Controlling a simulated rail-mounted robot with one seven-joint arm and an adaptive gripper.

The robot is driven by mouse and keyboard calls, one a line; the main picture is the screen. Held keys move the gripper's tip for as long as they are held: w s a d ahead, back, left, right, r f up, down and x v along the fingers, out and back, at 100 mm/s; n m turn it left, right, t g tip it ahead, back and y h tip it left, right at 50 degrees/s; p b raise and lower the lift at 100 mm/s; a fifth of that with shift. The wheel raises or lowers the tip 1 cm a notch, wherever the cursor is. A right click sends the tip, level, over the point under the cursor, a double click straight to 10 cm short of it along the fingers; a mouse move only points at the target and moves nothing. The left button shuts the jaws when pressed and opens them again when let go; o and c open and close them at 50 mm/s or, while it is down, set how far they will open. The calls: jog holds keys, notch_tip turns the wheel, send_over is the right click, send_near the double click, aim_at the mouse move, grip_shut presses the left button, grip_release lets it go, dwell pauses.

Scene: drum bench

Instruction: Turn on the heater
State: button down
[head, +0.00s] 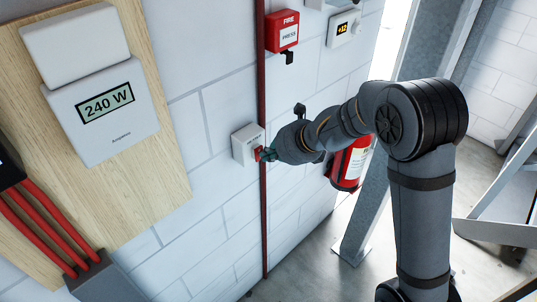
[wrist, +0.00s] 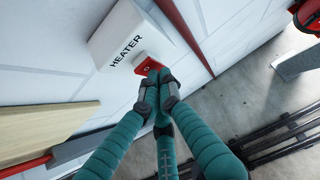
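The heater switch is a white box labelled HEATER (wrist: 122,38) on the wall. It also shows in the head view (head: 245,146), left of the red vertical pipe. Its red switch (wrist: 148,65) is on the face of the box. My gripper (wrist: 157,88) has teal fingers with grey tips, drawn together with nothing seen between them. The fingertips are right at the red switch and cover part of its lower edge; I cannot tell whether they press it. In the head view my gripper (head: 268,154) is at the box's right side.
A red fire call box (head: 282,31) and a thermostat reading +12 (head: 343,28) are on the wall above. A red extinguisher (head: 350,165) hangs behind my arm. A meter reading 240 W (head: 106,108) is on a wooden board (head: 150,190) at left.

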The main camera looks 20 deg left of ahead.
jog(key=d+f+p+v, duration=0.1)
jog(key=p+v, duration=0.1)
jog(key=v, duration=1.1)
jog(key=shift+s, duration=0.25)
